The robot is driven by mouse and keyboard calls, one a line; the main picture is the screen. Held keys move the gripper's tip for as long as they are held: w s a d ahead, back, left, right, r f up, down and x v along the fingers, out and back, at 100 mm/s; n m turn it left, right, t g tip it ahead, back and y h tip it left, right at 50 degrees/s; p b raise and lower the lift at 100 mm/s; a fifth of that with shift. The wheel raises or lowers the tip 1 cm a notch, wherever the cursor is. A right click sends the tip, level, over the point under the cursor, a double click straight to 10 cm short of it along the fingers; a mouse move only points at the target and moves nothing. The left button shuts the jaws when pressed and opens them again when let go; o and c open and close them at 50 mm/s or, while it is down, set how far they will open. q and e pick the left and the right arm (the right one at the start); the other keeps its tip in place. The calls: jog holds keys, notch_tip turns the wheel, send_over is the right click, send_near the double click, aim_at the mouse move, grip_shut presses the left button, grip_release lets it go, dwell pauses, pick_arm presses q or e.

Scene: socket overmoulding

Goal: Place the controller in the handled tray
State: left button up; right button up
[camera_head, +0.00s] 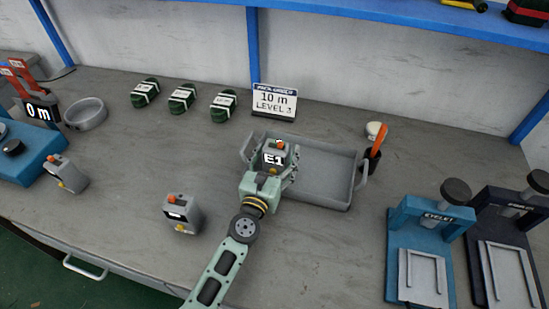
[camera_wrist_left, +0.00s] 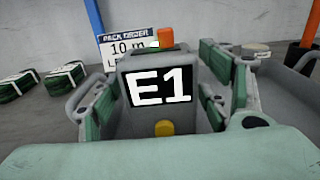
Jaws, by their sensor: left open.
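A grey controller (camera_head: 274,155) with a dark display reading "E1" and an orange-red knob on top stands upright at the left end of the grey handled tray (camera_head: 325,175). It also shows close up in the left wrist view (camera_wrist_left: 160,88), with a yellow button below the display. My left gripper (camera_head: 268,165) is open, with one finger on each side of this controller. In the left wrist view a gap shows beside the right finger; contact on the left is unclear. The controller's base is hidden by my gripper. My right gripper is not in view.
Two similar controllers stand on the bench, one at left (camera_head: 68,173) and one in front (camera_head: 183,213). A "10 m LEVEL 3" sign (camera_head: 275,101) stands behind the tray. An orange-handled tool (camera_head: 377,143) is right of it. Blue (camera_head: 428,245) and dark (camera_head: 512,240) presses stand at right.

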pick_arm(q)
jog(key=shift+r, duration=0.15)
jog(key=b+v, duration=0.1)
jog(key=v, duration=0.9)
jog(key=shift+s, duration=0.35)
jog(key=shift+s+a, duration=0.2)
jog(key=shift+s, duration=0.45)
